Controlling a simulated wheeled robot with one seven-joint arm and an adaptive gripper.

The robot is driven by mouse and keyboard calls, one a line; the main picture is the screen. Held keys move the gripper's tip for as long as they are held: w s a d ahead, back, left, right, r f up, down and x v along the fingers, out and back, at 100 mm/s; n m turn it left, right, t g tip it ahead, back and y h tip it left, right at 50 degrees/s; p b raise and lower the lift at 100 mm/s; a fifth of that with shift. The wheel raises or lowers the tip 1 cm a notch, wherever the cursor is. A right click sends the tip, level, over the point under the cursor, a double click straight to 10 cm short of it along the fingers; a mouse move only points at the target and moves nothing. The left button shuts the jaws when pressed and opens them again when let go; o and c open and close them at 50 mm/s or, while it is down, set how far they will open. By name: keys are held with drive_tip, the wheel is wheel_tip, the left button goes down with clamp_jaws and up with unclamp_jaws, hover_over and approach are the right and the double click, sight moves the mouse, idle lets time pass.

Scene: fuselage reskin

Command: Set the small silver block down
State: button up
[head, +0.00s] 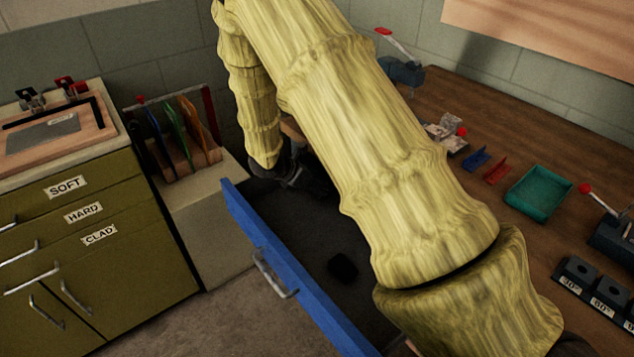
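My gripper (296,176) is a dark shape at the end of my yellow, bark-textured arm. It hangs over the far part of an open drawer with a blue front (290,270). My arm and the dark background cover most of the gripper, so I cannot tell whether its fingers are open or shut. I cannot make out the small silver block; it may be hidden in or behind the gripper. The drawer's inside is dark, with a black patch (342,267) that could be a shadow or an object.
A wooden bench (450,95) at right holds a green tray (538,193), blue (476,159) and red (496,170) pieces, red-knobbed tools and black labelled blocks (610,290). An olive cabinet (120,250) stands left, beside a rack of coloured sheets (180,135). Floor before the drawer is clear.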

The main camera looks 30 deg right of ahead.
drive_tip(key=shift+f, duration=0.1)
drive_tip(key=o, duration=1.5)
drive_tip(key=shift+o, duration=0.2)
drive_tip(key=shift+r, duration=0.2)
drive_tip(key=v, duration=1.2)
drive_tip(key=shift+f, duration=0.1)
